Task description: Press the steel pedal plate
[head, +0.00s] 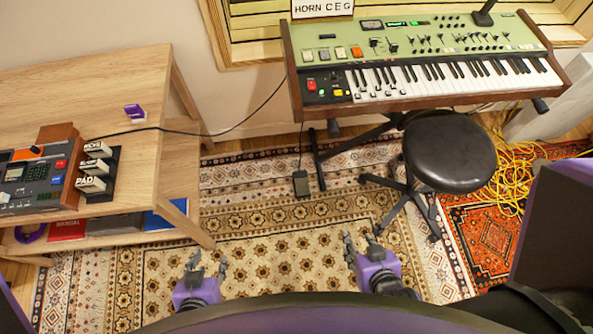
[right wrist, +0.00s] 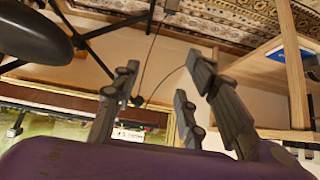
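A small dark pedal (head: 301,183) lies on the patterned rug, left of the keyboard stand's leg, with a thin cable running up from it. I take it for the pedal plate; its steel is hard to make out at this size. A dark piece of it shows at the top edge of the right wrist view (right wrist: 172,4). My left gripper (head: 208,262) is open and empty, in front of the pedal and to its left. My right gripper (head: 361,243) is open and empty, in front of the pedal and to its right. Neither touches the pedal.
A green keyboard (head: 420,60) stands at the back on a dark stand. A round black stool (head: 449,152) is right of the pedal. A wooden table (head: 95,75) is at left, with a labelled switch unit (head: 95,172). Yellow cable (head: 500,175) lies at right. Rug before the pedal is clear.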

